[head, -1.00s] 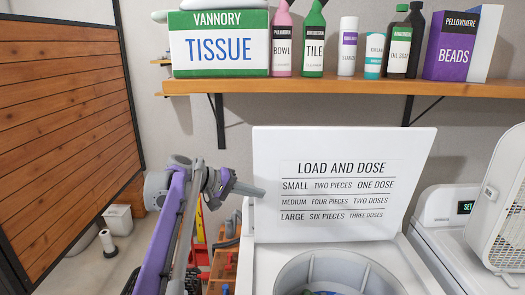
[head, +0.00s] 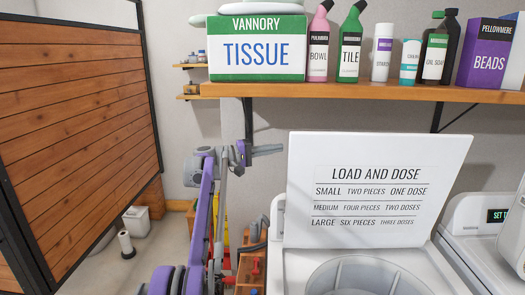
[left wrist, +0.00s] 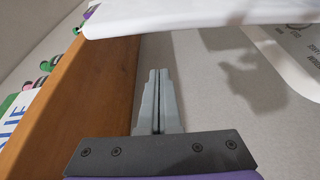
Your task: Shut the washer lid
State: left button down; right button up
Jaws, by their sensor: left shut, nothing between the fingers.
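The washer lid (head: 305,160) is a white panel standing open and upright behind the tub, with a "LOAD AND DOSE" label on its face. The white washer (head: 297,270) is below it, its round tub opening partly in view. My left gripper (head: 270,149) is just left of the lid's upper left corner in the head view, pointing right and apparently apart from it. Its grey fingers (left wrist: 157,102) are shut and empty in the left wrist view. A white panel edge crosses the top of that view; I cannot tell surely that it is the lid. My right gripper is not in view.
A wooden shelf (head: 345,91) with a tissue box (head: 257,48) and several bottles runs above the lid; it also shows in the left wrist view (left wrist: 95,95). Another white machine (head: 480,222) stands on the right. A wooden slatted panel (head: 80,130) is at left.

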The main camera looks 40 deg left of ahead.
pick_arm(q)
jog(key=d, duration=0.1)
jog(key=d+b, duration=0.1)
jog(key=d, duration=0.2)
jog(key=shift+s+d+f, duration=0.1)
jog(key=shift+s+f, duration=0.1)
jog(key=shift+s, duration=0.1)
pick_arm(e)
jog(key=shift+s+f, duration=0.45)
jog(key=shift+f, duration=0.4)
pick_arm(q)
jog(key=shift+s, duration=0.1)
